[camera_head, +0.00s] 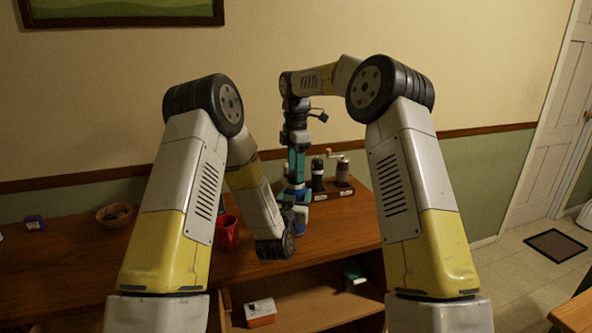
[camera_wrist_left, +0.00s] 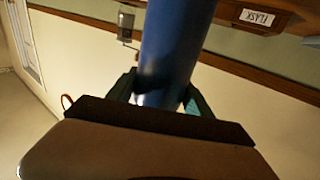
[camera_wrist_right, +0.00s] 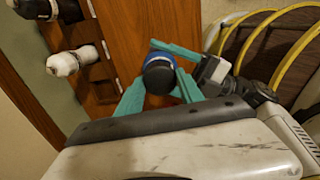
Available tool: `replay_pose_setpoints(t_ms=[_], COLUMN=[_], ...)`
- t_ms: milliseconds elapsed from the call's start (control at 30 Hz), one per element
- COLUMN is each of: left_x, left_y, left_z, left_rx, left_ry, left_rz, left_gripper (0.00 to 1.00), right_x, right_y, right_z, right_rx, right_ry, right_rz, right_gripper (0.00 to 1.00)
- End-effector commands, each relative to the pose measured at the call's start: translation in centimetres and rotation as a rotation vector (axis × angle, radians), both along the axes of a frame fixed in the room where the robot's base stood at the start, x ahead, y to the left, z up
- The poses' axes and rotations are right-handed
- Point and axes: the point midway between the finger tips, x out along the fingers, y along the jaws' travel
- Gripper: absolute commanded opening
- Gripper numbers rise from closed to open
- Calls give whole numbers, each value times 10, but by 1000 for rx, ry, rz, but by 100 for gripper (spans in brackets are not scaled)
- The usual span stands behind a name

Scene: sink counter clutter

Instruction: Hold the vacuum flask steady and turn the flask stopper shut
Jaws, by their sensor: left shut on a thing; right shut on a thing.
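The vacuum flask is a blue cylinder (camera_wrist_left: 172,45) that fills the middle of the left wrist view. In the head view its lower part (camera_head: 299,229) shows upright on the wooden counter. My left gripper (camera_wrist_left: 160,98) is shut around the flask body, with teal fingers on both sides. The stopper (camera_wrist_right: 159,77) is a dark round cap with blue around it, seen from above in the right wrist view. My right gripper (camera_wrist_right: 155,85) points down and is shut on the stopper, one teal finger each side. In the head view the stopper is hidden behind the gripper.
A wooden rack (camera_head: 336,191) with dark bottles and a crank-handled grinder stands just right of the flask. A red mug (camera_head: 228,236) is to the left, with a bowl (camera_head: 114,217) and small purple box (camera_head: 34,223) farther left. A white-and-orange box (camera_head: 260,312) lies on the lower shelf.

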Motion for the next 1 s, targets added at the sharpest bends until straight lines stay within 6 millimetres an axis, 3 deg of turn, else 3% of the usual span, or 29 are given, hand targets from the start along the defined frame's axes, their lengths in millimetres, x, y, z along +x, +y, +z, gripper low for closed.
replay_pose_setpoints(t_ms=[300,800,833,900,1000], left_x=[0,0,0,0,0], left_y=[1,0,0,0,0], left_z=[0,0,0,0,0], left_rx=[0,0,0,0,0], left_ry=[-1,-1,-1,-1,-1], left_rz=[1,0,0,0,0], left_gripper=[0,0,0,0,0], right_x=[2,2,2,2,1], right_y=[-2,-2,-2,-2,-1], right_z=[0,0,0,0,0], right_rx=[-1,-2,-2,-2,-2], right_ry=[-5,-6,-5,-5,-4], right_rz=[97,112,112,112,112], right_gripper=[4,4,50,64,66])
